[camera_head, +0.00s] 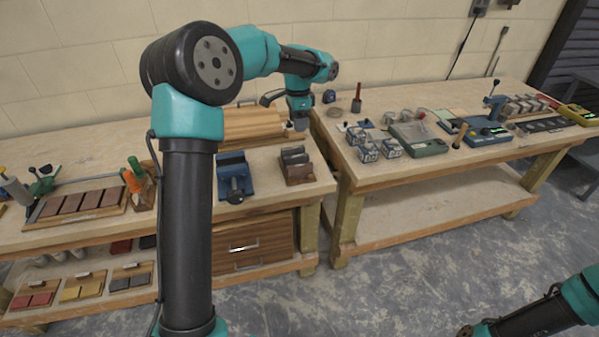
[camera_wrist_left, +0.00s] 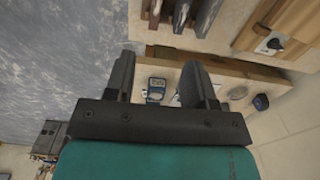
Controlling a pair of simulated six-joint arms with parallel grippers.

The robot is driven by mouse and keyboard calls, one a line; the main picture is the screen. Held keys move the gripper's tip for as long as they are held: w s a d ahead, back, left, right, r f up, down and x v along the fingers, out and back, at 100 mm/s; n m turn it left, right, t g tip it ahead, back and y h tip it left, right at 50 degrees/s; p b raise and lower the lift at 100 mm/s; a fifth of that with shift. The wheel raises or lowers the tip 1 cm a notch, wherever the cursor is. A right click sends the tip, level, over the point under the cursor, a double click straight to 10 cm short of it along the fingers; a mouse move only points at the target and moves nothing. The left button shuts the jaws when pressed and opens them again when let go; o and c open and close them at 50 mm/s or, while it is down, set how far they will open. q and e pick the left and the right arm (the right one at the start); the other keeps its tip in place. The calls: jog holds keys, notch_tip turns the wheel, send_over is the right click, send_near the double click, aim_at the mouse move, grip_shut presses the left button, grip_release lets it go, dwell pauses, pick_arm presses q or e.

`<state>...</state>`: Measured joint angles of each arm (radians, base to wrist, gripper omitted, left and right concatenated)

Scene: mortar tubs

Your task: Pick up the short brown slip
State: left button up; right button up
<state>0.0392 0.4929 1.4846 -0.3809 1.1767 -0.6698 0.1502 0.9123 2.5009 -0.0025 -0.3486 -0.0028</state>
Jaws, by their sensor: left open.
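Several brown slips (camera_head: 82,204) lie side by side on a wooden board at the left of the near bench in the head view. I cannot tell which brown slip is the short one. A small rack (camera_head: 296,168) with upright slips stands at the right end of that bench. It also shows at the top of the left wrist view (camera_wrist_left: 180,14), with brown and grey pieces. My left gripper (camera_head: 300,124) hangs above the back of the bench near the rack. In the wrist view (camera_wrist_left: 158,88) its fingers are apart with nothing between them. My right gripper is out of sight.
A blue vise (camera_head: 234,178) sits left of the rack. An orange-handled tool holder (camera_head: 138,184) stands further left. A gap separates this bench from the right bench (camera_head: 440,165), which carries boxes and devices.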

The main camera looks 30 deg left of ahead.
pick_arm(q)
send_over(299, 165)
notch_tip(299, 165, down, 12)
jog(key=shift+a+f, duration=0.1)
jog(key=shift+a, duration=0.05)
dwell(0.3)
jog(key=shift+f, duration=0.1)
jog(key=shift+s+f, duration=0.1)
jog(key=shift+f, duration=2.4)
jog(key=shift+c, duration=0.3)
grip_shut()
